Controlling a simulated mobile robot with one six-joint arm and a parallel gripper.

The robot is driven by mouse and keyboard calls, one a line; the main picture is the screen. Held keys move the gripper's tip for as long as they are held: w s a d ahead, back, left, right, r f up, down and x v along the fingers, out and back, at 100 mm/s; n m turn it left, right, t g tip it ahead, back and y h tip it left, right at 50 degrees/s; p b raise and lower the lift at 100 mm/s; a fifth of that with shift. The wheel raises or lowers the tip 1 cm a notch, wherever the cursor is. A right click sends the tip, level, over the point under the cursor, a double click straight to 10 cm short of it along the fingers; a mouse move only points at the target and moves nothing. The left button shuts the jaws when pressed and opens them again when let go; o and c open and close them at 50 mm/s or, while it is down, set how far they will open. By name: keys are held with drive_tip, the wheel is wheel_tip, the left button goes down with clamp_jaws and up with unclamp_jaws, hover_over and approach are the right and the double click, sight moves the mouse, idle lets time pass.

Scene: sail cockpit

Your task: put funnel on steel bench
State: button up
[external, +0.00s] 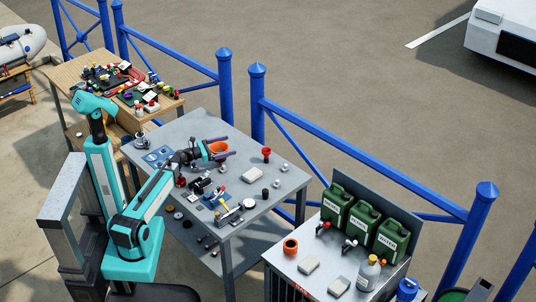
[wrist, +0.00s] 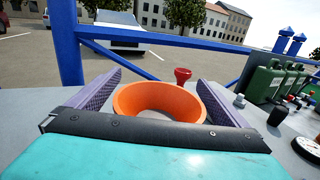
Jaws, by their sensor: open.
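An orange, round, wide-mouthed piece (external: 219,147), which looks like a funnel or bowl, is at the far part of the grey metal bench (external: 196,122). In the wrist view the orange piece (wrist: 160,99) lies between my two purple fingers, with its hollow mouth showing; its lower part is hidden by my gripper body. My gripper (external: 229,147) is open around it, and I cannot tell whether the fingers touch it. A smaller red funnel-shaped piece (external: 266,152) stands apart to the right on the same bench; it shows beyond the orange one in the wrist view (wrist: 183,74).
Several small tools and parts crowd the bench's near side. A second grey bench (external: 326,276) at right holds green canisters (external: 363,221), a bottle (external: 368,273) and an orange ring-like piece (external: 290,246). A cluttered wooden table (external: 70,72) stands behind left. Blue railings (external: 340,149) run behind.

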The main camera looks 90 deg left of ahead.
sight(217, 148)
drive_tip(key=shift+f, duration=0.1)
drive_tip(key=v, duration=0.1)
drive_tip(key=b+v, duration=0.1)
drive_tip(key=v, duration=0.3)
drive_tip(key=shift+d+f, duration=0.1)
drive_tip(key=shift+f, duration=0.15)
drive_tip(key=shift+s+d+r, duration=0.1)
drive_tip(key=shift+s+r, duration=0.1)
drive_tip(key=shift+s, duration=0.05)
drive_tip(key=p+v, duration=0.2)
drive_tip(key=p, duration=0.2)
drive_tip(key=shift+s, duration=0.25)
drive_tip(key=shift+s+p, duration=0.15)
drive_tip(key=shift+p, duration=0.45)
drive_tip(key=p, duration=0.1)
drive_tip(key=s+p, duration=0.1)
drive_tip(key=p, duration=0.1)
drive_tip(key=shift+d+p, duration=0.2)
drive_tip(key=shift+p, duration=0.1)
drive_tip(key=s+p, duration=0.1)
drive_tip(key=p, duration=0.3)
drive_tip(key=shift+s+d+p, duration=0.1)
drive_tip(key=shift+d+p, duration=0.25)
drive_tip(key=shift+p, duration=0.05)
drive_tip(key=shift+p+v, duration=0.7)
drive_tip(key=shift+v, duration=0.8)
drive_tip(key=shift+f, duration=0.2)
